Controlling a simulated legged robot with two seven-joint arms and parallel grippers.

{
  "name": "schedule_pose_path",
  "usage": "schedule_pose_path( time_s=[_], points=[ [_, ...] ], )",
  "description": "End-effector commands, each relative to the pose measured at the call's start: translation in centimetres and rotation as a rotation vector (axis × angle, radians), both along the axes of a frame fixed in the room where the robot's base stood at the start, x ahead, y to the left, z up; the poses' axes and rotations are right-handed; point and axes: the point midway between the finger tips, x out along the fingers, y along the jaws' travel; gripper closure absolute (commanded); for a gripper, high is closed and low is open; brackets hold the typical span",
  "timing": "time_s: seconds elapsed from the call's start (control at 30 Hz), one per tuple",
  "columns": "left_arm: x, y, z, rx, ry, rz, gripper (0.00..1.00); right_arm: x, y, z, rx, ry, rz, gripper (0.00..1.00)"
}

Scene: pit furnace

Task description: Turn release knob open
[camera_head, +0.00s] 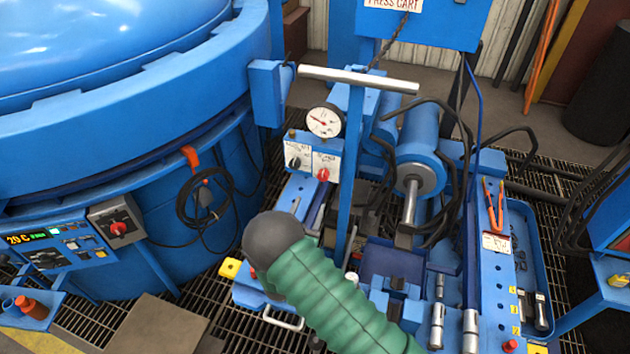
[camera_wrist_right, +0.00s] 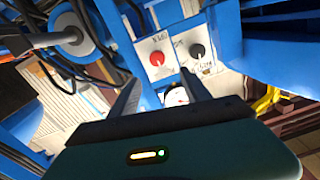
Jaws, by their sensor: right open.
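Two knobs sit on white plates on the blue block of the press cart: a red knob (camera_head: 323,174) and a black knob (camera_head: 294,162). The plate lettering is too small to read, so I cannot tell which is the release knob. In the right wrist view, the red knob (camera_wrist_right: 157,58) and black knob (camera_wrist_right: 198,51) lie beyond my fingertips. My right gripper (camera_wrist_right: 161,80) is open and empty, its two dark fingers pointing toward the knobs, apart from them. In the head view my green-sleeved right arm largely hides it. My left gripper is not in view.
A round gauge (camera_head: 324,121) stands above the knobs. A blue upright with a grey T-bar (camera_head: 358,79) rises just right of them. The large blue furnace (camera_head: 120,130) fills the left. A cylinder (camera_head: 418,150) with hoses lies to the right.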

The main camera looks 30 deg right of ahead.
Motion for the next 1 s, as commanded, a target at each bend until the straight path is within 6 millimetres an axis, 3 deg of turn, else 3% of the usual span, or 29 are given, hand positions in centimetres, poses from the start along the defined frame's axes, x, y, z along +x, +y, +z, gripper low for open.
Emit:
schedule_pose_path(
  time_s=[0.2,0.4,0.6,0.83,1.0],
  points=[
    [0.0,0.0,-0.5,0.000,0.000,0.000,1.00,3.9,-4.7,-0.2,0.002,-0.002,-0.004,0.44],
    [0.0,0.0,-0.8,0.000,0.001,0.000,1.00,6.9,-7.9,-0.1,0.002,-0.001,-0.003,0.44],
    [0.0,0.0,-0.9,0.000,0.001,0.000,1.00,8.2,-9.1,0.0,0.001,0.001,0.000,0.44],
    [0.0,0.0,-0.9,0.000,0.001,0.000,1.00,8.3,-9.3,0.0,0.002,0.002,0.000,0.44],
    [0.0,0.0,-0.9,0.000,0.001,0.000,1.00,8.3,-9.3,-0.1,0.002,0.002,0.000,0.65]
  ],
)
